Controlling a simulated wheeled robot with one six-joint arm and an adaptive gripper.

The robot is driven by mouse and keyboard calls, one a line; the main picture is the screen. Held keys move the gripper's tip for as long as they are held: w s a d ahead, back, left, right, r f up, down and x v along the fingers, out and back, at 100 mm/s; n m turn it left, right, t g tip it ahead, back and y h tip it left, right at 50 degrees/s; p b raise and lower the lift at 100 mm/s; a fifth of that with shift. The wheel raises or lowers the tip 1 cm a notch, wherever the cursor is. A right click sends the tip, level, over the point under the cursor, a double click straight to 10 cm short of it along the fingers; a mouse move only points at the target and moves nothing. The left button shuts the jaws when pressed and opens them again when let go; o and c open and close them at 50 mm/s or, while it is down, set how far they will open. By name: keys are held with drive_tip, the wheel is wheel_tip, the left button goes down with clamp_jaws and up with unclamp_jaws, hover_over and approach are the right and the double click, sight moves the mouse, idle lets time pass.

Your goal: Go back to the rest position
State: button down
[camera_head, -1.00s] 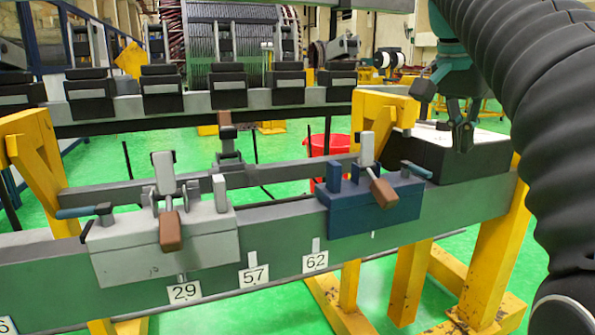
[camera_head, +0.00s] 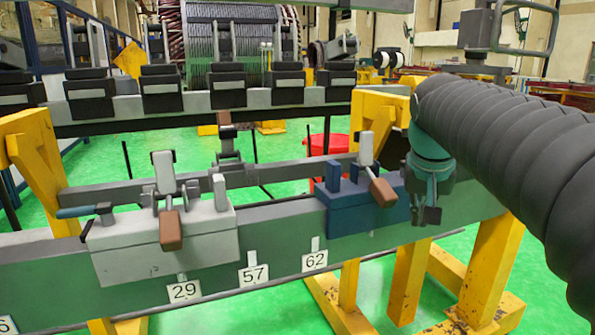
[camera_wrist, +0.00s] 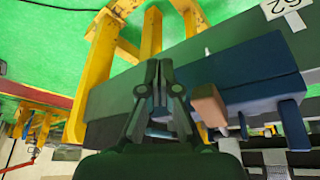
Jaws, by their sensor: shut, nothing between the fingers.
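My gripper (camera_head: 427,215) is shut and empty, with its fingers pointing down. In the head view it hangs in front of the green beam (camera_head: 470,217), just right of the blue clamp block (camera_head: 355,213). In the wrist view my gripper (camera_wrist: 158,68) shows its two fingertips together, with the blue clamp block (camera_wrist: 262,72) and its brown-tipped handle (camera_wrist: 208,104) to the right. I cannot tell whether the gripper touches anything. My ribbed arm covers the right side of the head view.
A light grey clamp block (camera_head: 165,248) sits left on the beam. Number plates 29 (camera_head: 184,291), 57 (camera_head: 255,273) and 62 (camera_head: 315,261) are on its front. Yellow supports (camera_head: 408,283) carry it. A red bin (camera_head: 328,146) stands behind. Green floor lies open in front.

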drive_tip(key=s+a+f+n+y, duration=0.1)
drive_tip(key=s+a+f, duration=0.2)
drive_tip(key=s+f, duration=0.5)
drive_tip(key=s+a+f+n+t, duration=0.1)
drive_tip(key=s+a+f+n, duration=0.1)
drive_tip(key=s+f, duration=0.6)
drive_tip(key=s+a, duration=0.1)
drive_tip(key=s, duration=0.2)
drive_tip(key=shift+f+y, duration=0.4)
